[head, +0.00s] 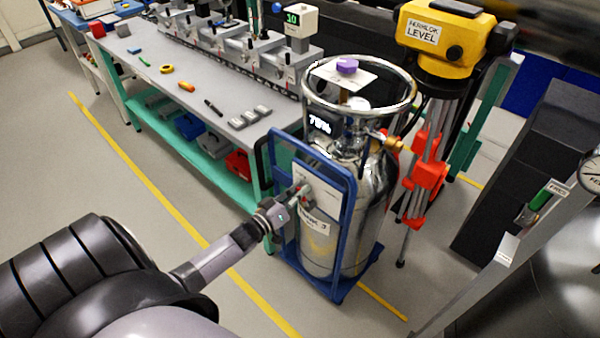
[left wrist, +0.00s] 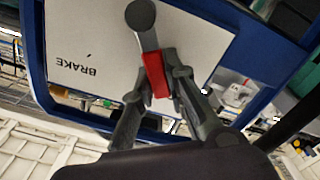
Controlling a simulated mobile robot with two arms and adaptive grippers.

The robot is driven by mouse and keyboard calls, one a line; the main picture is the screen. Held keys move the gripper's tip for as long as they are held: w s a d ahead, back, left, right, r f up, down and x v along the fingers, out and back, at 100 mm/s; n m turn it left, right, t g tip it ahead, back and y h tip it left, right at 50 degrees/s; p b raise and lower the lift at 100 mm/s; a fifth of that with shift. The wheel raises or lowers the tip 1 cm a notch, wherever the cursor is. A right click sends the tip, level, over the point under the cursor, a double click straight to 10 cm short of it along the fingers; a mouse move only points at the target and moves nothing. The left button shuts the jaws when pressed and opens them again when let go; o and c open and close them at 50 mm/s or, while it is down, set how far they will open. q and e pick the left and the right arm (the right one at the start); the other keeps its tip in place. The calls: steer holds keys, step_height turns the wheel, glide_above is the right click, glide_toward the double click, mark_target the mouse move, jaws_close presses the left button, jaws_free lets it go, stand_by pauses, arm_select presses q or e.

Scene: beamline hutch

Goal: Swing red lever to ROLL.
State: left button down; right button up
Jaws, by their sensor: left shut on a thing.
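The red lever (left wrist: 155,75) hangs from a dark round pivot (left wrist: 140,14) on a white plate (left wrist: 100,35) in the left wrist view. The plate shows the word BRAKE upside down on the left; no ROLL marking is readable. My left gripper (left wrist: 160,88) is shut on the red lever, one finger on each side of it. In the head view my left gripper (head: 301,193) reaches the white plate on the blue cart (head: 353,190), and its fingers mostly hide the lever. My right gripper is not in view.
The cart carries a shiny metal dewar (head: 378,200) with a ring on top. A tripod (head: 425,175) with a yellow level (head: 443,38) stands just right of it. A bench (head: 205,85) with small tools is behind left. The floor at left is clear.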

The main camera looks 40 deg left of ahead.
arm_select(q)
steer(key=c, duration=1.6)
jaws_free()
steer(key=s, duration=0.8)
steer(key=s+a, duration=0.1)
steer(key=s, duration=0.3)
